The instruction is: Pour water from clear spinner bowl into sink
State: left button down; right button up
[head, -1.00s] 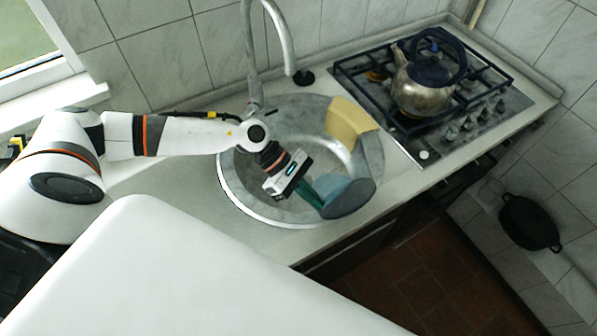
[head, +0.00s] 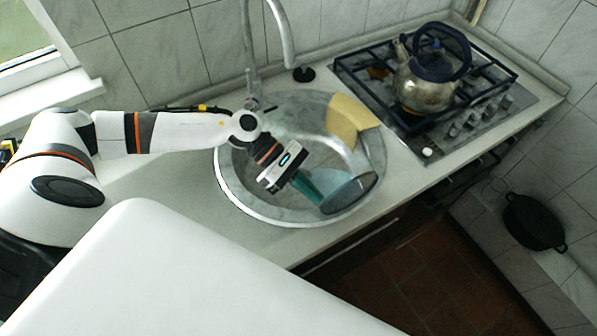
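The clear spinner bowl (head: 350,190) is bluish, see-through and dark-rimmed. It is tipped on its side inside the round metal sink (head: 235,195), over the sink's front right part, with its mouth turned to the right. My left gripper (head: 301,184) reaches into the sink from the left and meets the bowl's narrow teal end; it appears shut on it. The fingertips are hard to make out against the teal. I cannot make out water in the bowl. My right gripper is not in view.
A yellow cloth or sponge-like piece (head: 349,119) lies at the sink's back right. The tap (head: 281,30) rises behind the sink. A steel kettle (head: 425,85) stands on the gas hob (head: 480,115). A black pot (head: 532,222) is at the far right, lower down.

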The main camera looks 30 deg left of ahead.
pick_arm(q)
jog(key=shift+a+r, duration=0.1)
jog(key=shift+r, duration=0.05)
jog(key=shift+w+r+h+b, duration=0.1)
jog(key=shift+w+h+b, duration=0.2)
jog(key=shift+s+a+r, duration=0.25)
jog(key=shift+w+h+b, duration=0.2)
jog(key=shift+h+b, duration=0.1)
jog(key=shift+b, duration=0.05)
jog(key=shift+w+a, duration=0.1)
jog(key=shift+a, duration=0.05)
jog(key=shift+s+a+h+b, duration=0.2)
jog(key=shift+h+b, duration=0.1)
jog(key=shift+b, duration=0.2)
jog(key=shift+w, duration=0.1)
